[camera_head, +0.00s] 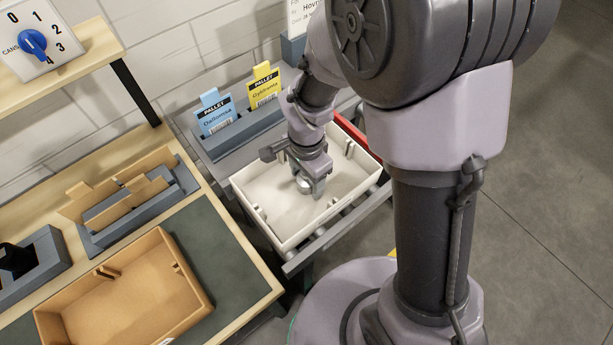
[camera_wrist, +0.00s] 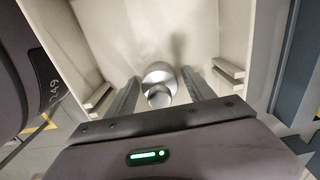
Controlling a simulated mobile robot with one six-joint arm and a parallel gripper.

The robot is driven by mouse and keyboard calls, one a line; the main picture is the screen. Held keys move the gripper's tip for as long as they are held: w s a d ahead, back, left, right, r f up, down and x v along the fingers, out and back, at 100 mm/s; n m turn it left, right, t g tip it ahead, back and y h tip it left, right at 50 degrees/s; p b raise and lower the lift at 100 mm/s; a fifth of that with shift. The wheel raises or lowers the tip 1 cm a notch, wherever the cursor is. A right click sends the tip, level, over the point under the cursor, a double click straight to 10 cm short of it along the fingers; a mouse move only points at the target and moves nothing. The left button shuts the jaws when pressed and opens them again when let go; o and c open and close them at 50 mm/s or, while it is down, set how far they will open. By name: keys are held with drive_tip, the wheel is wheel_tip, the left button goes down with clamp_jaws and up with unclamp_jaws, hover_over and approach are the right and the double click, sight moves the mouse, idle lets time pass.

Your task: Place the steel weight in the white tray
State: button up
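The steel weight (camera_wrist: 160,76) is a shiny round piece with a smaller knob on top. In the wrist view it stands between my two fingers, inside the white tray (camera_wrist: 114,30). A narrow gap shows between the weight and each finger, so my gripper (camera_wrist: 161,82) looks open around it. In the head view my gripper (camera_head: 310,187) points down into the white tray (camera_head: 285,238), low over its floor. The weight is largely hidden by the gripper there. It appears to rest on the tray floor, though contact is hard to see.
The white tray sits on a grey roller stand (camera_head: 330,238). Behind it a grey holder (camera_head: 240,133) carries a blue and a yellow pallet card. A wooden bench with a tan tray (camera_head: 185,318) is at left. A red part (camera_head: 350,130) lies behind the tray.

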wheel_tip(320, 180, up, 12)
drive_tip(key=p, duration=0.4)
drive_tip(key=shift+p, duration=0.35)
drive_tip(key=s+d+r+n+t+y, duration=0.1)
drive_tip(key=s+d+r+n+t, duration=0.2)
drive_tip(key=s+r, duration=0.2)
drive_tip(key=s+d+r+n+t+y, duration=0.1)
drive_tip(key=s+d+r+n+t, duration=0.1)
drive_tip(key=s+r, duration=0.4)
wheel_tip(320, 180, up, 5)
drive_tip(key=shift+s+d+r+n+t, duration=0.15)
drive_tip(key=shift+d+n+t, duration=0.25)
drive_tip(key=shift+d+n, duration=0.5)
wheel_tip(320, 180, down, 6)
drive_tip(key=b, duration=0.6)
drive_tip(key=shift+r, duration=0.1)
